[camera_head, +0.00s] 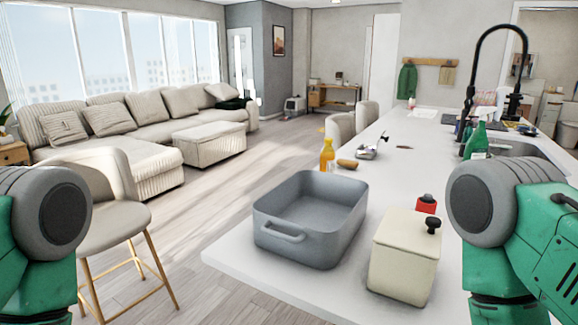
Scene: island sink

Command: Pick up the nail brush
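I cannot single out the nail brush with certainty. A small brown oblong thing (347,164) lies on the white counter (235,259) beside an orange bottle (327,155); it may be the brush, but it is too small to tell. A thin dark brown piece (404,147) lies farther back on the counter. Parts of my two arms show at the left and right edges, but neither gripper is in view. My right arm hides part of the counter's right side.
A grey basin (269,234) and a cream lidded box (402,265) stand at the counter's near end. A red item (426,205) stands behind the box. A green bottle (477,141) and black faucet (471,92) stand by the sink. A stool (100,205) is left.

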